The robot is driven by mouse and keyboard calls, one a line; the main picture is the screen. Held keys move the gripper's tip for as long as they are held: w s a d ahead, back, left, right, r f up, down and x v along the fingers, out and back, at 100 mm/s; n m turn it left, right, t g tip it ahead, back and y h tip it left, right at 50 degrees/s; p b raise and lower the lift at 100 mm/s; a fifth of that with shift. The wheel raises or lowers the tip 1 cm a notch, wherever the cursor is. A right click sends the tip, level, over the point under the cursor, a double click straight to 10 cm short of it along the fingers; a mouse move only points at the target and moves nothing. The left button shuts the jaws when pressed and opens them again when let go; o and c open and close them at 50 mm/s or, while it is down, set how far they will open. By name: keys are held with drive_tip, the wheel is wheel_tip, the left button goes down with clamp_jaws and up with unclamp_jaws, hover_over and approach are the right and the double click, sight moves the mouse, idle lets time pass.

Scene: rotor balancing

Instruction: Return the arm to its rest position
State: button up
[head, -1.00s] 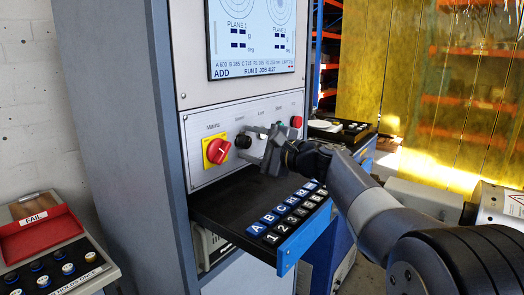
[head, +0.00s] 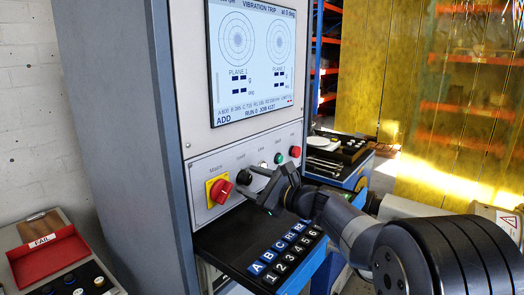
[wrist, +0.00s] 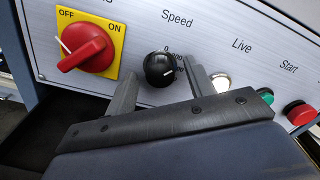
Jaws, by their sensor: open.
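My gripper (head: 262,187) is open and empty in front of the control panel (head: 200,172) of the cabinet. In the wrist view, its two fingers (wrist: 160,90) stand apart, with the black Speed knob (wrist: 160,69) showing between them. I cannot tell whether a finger touches the knob. In the head view, my arm (head: 340,220) reaches in from the lower right, above the keyboard drawer.
The red mains switch (wrist: 85,45) is left of the knob. A lit Live lamp (wrist: 221,82), a green button (wrist: 265,96) and a red button (wrist: 301,112) are to the right. The drawer (head: 225,245) juts out below. A FAIL tray (head: 45,255) is at lower left.

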drive_tip(key=shift+r+m+p, duration=0.2)
drive_tip(key=shift+m+p, duration=1.3)
drive_tip(key=shift+p, duration=1)
drive_tip(key=shift+m+p, duration=0.4)
drive_tip(key=shift+p, duration=0.15)
drive_tip(key=shift+f+p, duration=0.2)
drive_tip(key=shift+p, duration=0.15)
